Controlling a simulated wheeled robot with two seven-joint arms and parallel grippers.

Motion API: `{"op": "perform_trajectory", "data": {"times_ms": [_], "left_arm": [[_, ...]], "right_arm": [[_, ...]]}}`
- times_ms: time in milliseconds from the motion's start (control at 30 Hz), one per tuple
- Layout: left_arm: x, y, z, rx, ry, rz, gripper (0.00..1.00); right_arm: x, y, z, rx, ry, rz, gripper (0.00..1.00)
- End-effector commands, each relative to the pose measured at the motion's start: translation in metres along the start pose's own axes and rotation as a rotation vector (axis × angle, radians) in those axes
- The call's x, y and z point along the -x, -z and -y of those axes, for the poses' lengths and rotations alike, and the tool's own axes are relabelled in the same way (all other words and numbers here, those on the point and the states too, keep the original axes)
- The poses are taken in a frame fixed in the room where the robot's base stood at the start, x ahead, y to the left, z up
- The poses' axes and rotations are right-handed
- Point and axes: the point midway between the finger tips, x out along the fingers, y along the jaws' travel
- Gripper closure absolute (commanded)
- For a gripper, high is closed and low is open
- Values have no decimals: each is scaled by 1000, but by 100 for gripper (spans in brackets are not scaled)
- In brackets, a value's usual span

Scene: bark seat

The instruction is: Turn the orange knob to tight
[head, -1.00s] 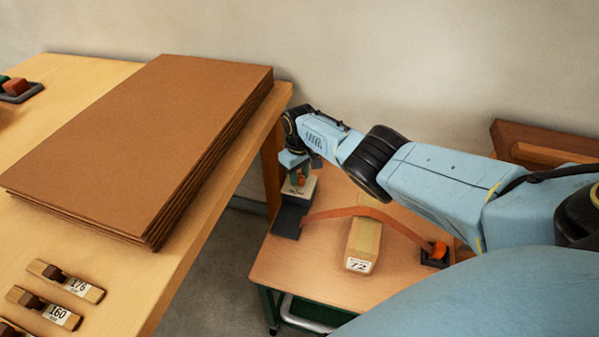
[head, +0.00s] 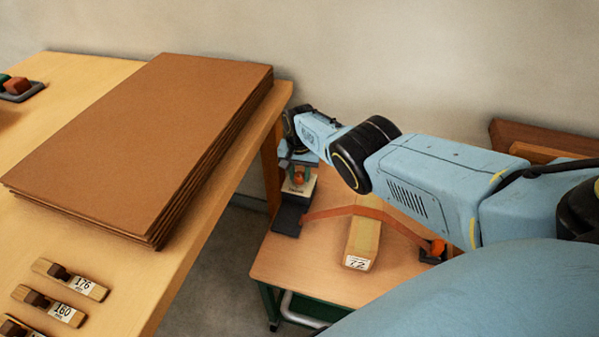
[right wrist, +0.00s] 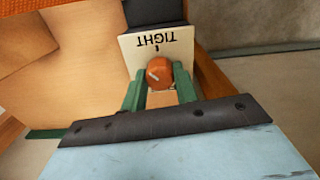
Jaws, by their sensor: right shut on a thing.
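The orange knob (right wrist: 159,68) sits by a pale plate (right wrist: 152,43) whose word TIGHT reads upside down in the right wrist view. A short dark tick stands on the plate just above the knob. The knob's white line slants toward the upper left, off that tick. My right gripper (right wrist: 159,85) has its green fingers on both sides of the knob and is shut on it. In the head view the knob (head: 299,176) shows small beneath my right gripper (head: 298,170). My left gripper is out of view.
An orange strap (head: 345,210) runs from the dark block (head: 288,220) over a wooden block (head: 363,240) labelled 72 to an orange piece (head: 437,247) at the right. Brown sheets (head: 150,130) are stacked on the left table, beside wooden tools (head: 70,280).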

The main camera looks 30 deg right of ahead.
Motion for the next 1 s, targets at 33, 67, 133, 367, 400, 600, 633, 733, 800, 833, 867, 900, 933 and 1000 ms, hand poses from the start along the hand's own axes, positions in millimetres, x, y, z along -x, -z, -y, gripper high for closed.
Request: {"op": "perform_trajectory", "data": {"times_ms": [33,67,133,367,400,600,633,733,800,833,867,900,933,1000], "left_arm": [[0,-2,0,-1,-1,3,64],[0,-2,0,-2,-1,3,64],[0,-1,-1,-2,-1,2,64],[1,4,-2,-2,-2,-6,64],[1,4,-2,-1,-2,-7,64],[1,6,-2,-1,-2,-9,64],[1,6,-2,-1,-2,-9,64],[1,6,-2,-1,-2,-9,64],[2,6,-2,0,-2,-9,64],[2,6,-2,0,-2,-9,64],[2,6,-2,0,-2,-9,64],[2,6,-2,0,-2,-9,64],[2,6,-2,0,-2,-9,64],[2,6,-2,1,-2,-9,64]], "right_arm": [[1,0,1,-45,1,-1,93],[1,0,0,-73,1,-1,93],[1,1,0,-141,2,0,93],[2,1,0,-354,2,-3,93],[2,1,0,-389,3,-2,93],[2,1,0,-539,3,-3,93],[2,1,0,-558,3,-3,93],[2,2,0,-614,2,-4,93],[2,2,0,-645,2,-4,93],[2,2,0,-656,2,-4,93],[2,2,0,-668,3,-4,93],[2,2,0,-680,3,-4,93],[2,2,0,-688,3,-4,93],[2,2,0,-704,3,-4,93]]}}
